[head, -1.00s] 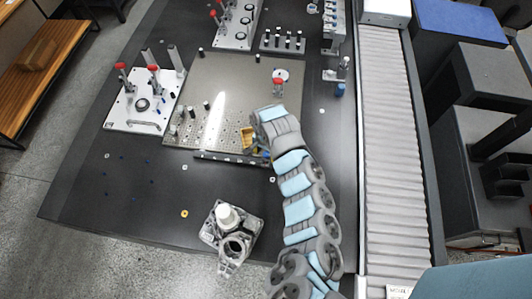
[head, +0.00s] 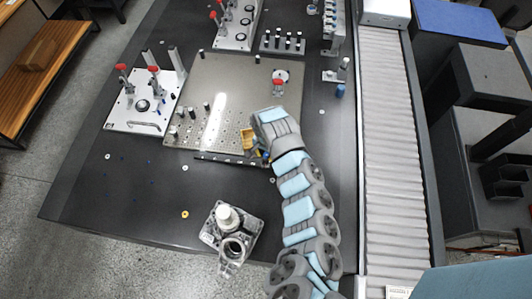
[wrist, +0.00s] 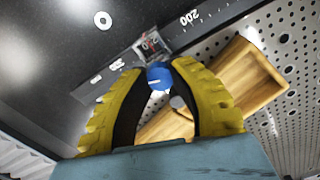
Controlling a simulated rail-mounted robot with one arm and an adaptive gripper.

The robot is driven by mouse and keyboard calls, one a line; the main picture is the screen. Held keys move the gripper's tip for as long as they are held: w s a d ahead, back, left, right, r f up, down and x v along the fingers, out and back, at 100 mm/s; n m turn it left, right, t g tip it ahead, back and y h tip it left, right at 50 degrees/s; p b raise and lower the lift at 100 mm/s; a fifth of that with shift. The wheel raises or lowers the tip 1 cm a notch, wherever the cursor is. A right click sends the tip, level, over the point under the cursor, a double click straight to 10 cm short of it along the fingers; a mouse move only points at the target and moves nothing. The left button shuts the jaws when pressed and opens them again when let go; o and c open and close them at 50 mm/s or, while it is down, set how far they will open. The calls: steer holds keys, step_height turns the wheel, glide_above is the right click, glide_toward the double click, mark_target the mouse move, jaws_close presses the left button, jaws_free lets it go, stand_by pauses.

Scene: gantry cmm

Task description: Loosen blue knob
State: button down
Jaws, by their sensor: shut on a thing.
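In the wrist view the blue knob (wrist: 160,76) sits on a small clear-and-metal slider (wrist: 152,44) on the dark scale bar. The yellow ribbed fingers of my gripper (wrist: 161,82) are closed in on the knob from both sides, with their tips at it. In the head view my gripper (head: 259,151) is at the front right edge of the perforated plate (head: 185,145). There the knob is mostly hidden by the gripper and arm.
The dark scale bar (head: 225,160) runs along the plate's front edge. A white plate with red-topped clamps (head: 117,115) stands to the left.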

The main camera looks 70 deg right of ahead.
mark_target(266, 155)
steer(key=n+p, duration=0.1)
steer(key=n, duration=0.4)
steer(key=shift+n+p, duration=0.3)
steer(key=shift+n, duration=0.1)
steer(key=n, duration=0.4)
steer(key=shift+n, duration=0.7)
steer(key=c, duration=0.8)
jaws_free()
steer(key=shift+c, duration=0.2)
steer(key=shift+r, duration=0.1)
step_height(266, 155, up, 12)
